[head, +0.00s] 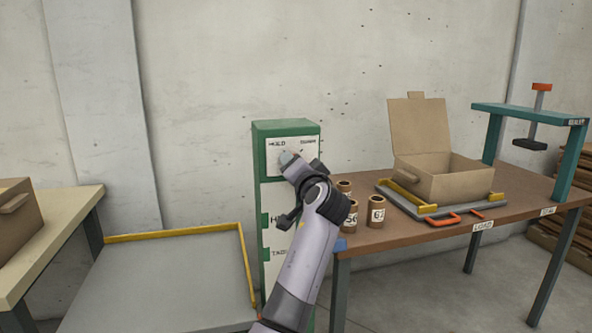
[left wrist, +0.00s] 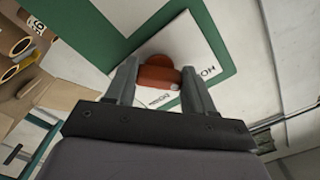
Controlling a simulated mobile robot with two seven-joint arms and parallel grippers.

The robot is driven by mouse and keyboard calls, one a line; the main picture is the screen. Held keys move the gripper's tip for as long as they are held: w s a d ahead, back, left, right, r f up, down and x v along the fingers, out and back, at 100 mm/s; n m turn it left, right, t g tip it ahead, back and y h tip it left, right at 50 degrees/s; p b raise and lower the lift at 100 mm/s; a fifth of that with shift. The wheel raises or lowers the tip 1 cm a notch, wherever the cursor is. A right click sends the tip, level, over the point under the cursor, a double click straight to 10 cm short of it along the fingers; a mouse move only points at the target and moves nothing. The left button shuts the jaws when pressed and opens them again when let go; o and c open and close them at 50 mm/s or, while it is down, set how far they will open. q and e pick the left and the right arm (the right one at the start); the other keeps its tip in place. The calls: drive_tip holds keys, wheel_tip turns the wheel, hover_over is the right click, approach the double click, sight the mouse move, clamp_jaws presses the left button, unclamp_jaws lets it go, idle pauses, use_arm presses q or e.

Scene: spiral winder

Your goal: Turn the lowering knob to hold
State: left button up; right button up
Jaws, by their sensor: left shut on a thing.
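The lowering knob (left wrist: 157,75) is red-brown and sits on a white plate on the green cabinet (head: 285,128). The plate reads HOLD on its left in the head view, with a second word too small to read on its right. My left gripper (head: 288,158) is at the plate and covers the knob there. In the left wrist view, its two fingers (left wrist: 157,82) are shut on the knob's bar, one on each side. A small pale mark shows near the bar's right end, towards the HOLD side; the exact setting is unclear. My right gripper is not in view.
A brown table (head: 400,237) to the right bears several cardboard tubes (head: 377,211), an open box (head: 445,180) on a grey tray, and a green stand (head: 530,113). A low grey platform (head: 165,285) with yellow edging lies left of the cabinet.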

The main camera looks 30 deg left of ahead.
use_arm(q)
drive_tip(key=o, duration=1)
drive_tip(key=shift+o, duration=0.2)
drive_tip(key=shift+d, duration=0.1)
drive_tip(key=v, duration=0.7)
drive_tip(key=shift+s, duration=0.1)
